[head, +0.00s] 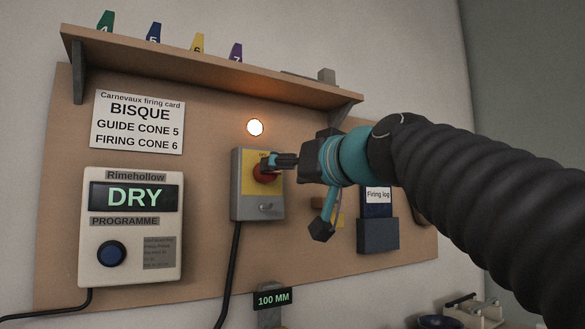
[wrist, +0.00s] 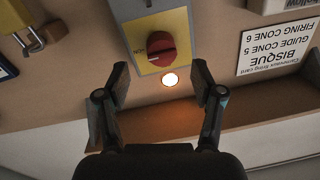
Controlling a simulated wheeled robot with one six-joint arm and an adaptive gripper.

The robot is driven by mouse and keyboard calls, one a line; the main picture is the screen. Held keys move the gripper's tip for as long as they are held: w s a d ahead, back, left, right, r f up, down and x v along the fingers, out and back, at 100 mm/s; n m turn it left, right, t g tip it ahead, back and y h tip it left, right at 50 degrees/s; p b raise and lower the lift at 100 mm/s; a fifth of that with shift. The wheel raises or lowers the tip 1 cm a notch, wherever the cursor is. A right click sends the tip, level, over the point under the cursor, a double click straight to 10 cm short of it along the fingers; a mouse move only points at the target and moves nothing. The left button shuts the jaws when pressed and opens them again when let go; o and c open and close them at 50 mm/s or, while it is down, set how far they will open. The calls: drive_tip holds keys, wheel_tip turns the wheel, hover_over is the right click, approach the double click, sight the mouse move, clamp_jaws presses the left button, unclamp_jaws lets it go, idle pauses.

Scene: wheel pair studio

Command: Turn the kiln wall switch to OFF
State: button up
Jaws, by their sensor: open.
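The kiln wall switch is a grey box (head: 240,207) with a yellow plate and a red round knob (head: 262,177). In the wrist view, which is upside down, the red knob (wrist: 160,42) sits on its yellow plate (wrist: 178,22). My gripper (head: 279,161) is at the switch in the head view and hides part of knob and plate. In the wrist view my gripper (wrist: 161,80) is open, its fingers apart and nothing between them. I cannot tell whether it touches the knob.
A lit round lamp (head: 255,127) glows above the switch. A shelf (head: 200,75) with coloured cones runs above. A controller reading DRY (head: 131,268) and a firing card (head: 137,122) are left. A firing log holder (head: 377,237) is right. A brass padlock (wrist: 55,31) shows in the wrist view.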

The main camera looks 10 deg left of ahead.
sight(271, 174)
drive_tip(key=p+x, duration=0.1)
drive_tip(key=x, duration=0.4)
drive_tip(key=shift+w+a, duration=0.2)
drive_tip(key=shift+a, duration=0.1)
drive_tip(key=c, duration=1.1)
